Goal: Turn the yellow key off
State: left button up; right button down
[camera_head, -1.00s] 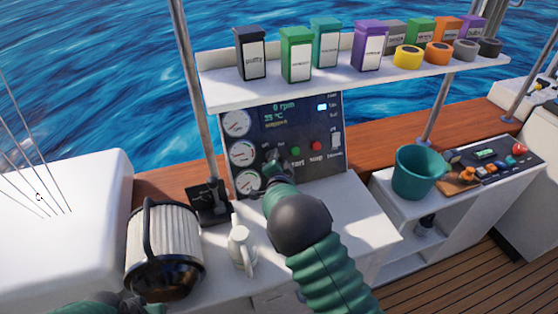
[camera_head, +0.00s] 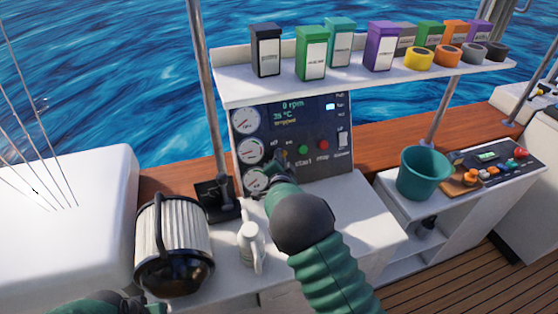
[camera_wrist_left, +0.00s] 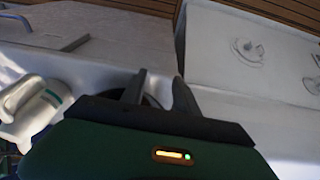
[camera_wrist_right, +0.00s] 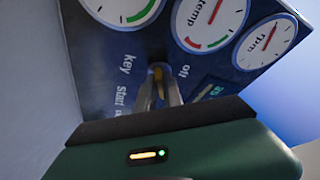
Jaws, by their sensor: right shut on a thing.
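The yellow key (camera_wrist_right: 157,74) sits on the dark engine panel, near the "off" and "key" labels in the right wrist view. My right gripper (camera_wrist_right: 158,88) is shut on it, with a finger on each side. In the head view the same gripper (camera_head: 274,172) is at the lower left of the panel (camera_head: 325,160), and it hides the key there. My left gripper shows in the left wrist view (camera_wrist_left: 155,85) with its fingers apart and nothing between them. It is low over the left side of the white counter.
Round gauges (camera_head: 246,121) line the panel's left edge. Green (camera_head: 303,149) and red (camera_head: 323,144) buttons are right of my right gripper. A shelf (camera_head: 370,80) with boxes and tape overhangs the panel. A white jug (camera_head: 250,245), a ribbed filter (camera_head: 172,240) and a teal bucket (camera_head: 424,174) stand nearby.

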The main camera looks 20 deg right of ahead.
jog(key=shift+d+r+n+t+b, duration=0.1)
jog(key=shift+d+n+t+b, duration=0.3)
jog(key=shift+n+b, duration=0.6)
jog(key=n+b, duration=0.1)
jog(key=n, duration=0.1)
jog(key=n+t+y+b, duration=0.1)
jog(key=n, duration=0.1)
jog(key=shift+d+y+b, duration=0.1)
jog(key=shift+y+b, duration=0.2)
jog(key=shift+b, duration=0.05)
jog(key=n+b, duration=0.1)
jog(key=n, duration=0.1)
jog(key=n+y+b, duration=0.1)
jog(key=n, duration=0.1)
jog(key=shift+d+r+t+y, duration=0.1)
jog(key=shift+t+y, duration=0.2)
jog(key=shift+w+r+n+y+b, duration=0.15)
jog(key=shift+n+y+b, duration=0.45)
jog(key=shift+n, duration=1.3)
jog(key=c, duration=1.5)
grip_release()
jog(key=shift+f, duration=0.2)
jog(key=shift+s+f, duration=0.1)
jog(key=shift+s, duration=0.1)
